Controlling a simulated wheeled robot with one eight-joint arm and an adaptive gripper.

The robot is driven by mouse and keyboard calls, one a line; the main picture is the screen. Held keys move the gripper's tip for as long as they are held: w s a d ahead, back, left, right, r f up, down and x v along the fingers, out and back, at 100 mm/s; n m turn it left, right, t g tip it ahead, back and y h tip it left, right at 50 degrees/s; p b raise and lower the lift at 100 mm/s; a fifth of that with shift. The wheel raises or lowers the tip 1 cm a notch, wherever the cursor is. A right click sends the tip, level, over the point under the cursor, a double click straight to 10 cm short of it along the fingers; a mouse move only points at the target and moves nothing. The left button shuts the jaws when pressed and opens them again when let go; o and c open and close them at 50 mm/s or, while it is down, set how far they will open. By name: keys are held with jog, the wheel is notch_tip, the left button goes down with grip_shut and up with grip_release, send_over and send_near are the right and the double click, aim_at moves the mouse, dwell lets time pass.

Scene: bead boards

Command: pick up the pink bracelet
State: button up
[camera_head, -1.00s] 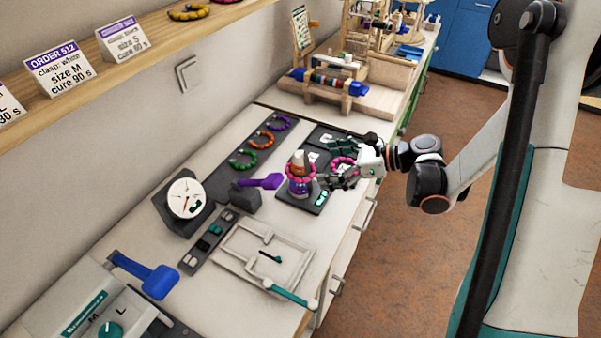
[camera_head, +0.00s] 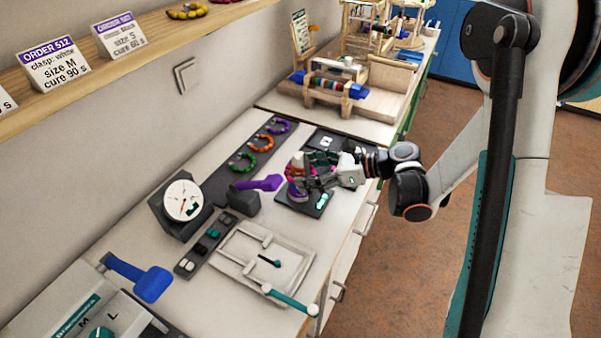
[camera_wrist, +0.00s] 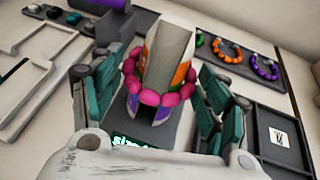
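The pink bracelet (camera_wrist: 149,97) circles an upright post (camera_wrist: 170,45) with orange, green and purple patches in the wrist view. In the wrist view my gripper (camera_wrist: 158,82) is open, one dark-green padded finger on each side of the post and bracelet. I see no clear contact between fingers and beads. The far side of the bracelet is hidden behind the post.
Green, orange (camera_head: 262,142) and purple bracelets lie on a dark board behind the post. A purple-handled lever (camera_head: 260,183) stands left of it. A dial (camera_head: 184,200), a row of clasps (camera_head: 212,238) and a white tray (camera_head: 292,279) are nearer. A dark tray (camera_wrist: 281,150) lies right in the wrist view.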

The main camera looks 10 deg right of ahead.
jog(key=shift+w+r, duration=0.1)
jog(key=shift+c, duration=0.4)
jog(key=shift+r, duration=0.2)
notch_tip(320, 180, up, 19)
jog(key=p, duration=0.7)
jog(key=shift+r, duration=0.2)
jog(key=b, duration=0.4)
send_over(301, 157)
jog(key=d, duration=0.2)
notch_tip(301, 157, down, 6)
jog(key=f, duration=0.1)
jog(key=shift+h, duration=0.3)
jog(key=f+b, duration=0.1)
jog(key=f, duration=0.1)
jog(key=f+b, duration=0.2)
jog(key=f, duration=0.1)
jog(key=s+f+b, duration=0.1)
jog(key=f+b, duration=0.1)
jog(key=shift+d+f, duration=0.1)
jog(key=shift+f, duration=1.35)
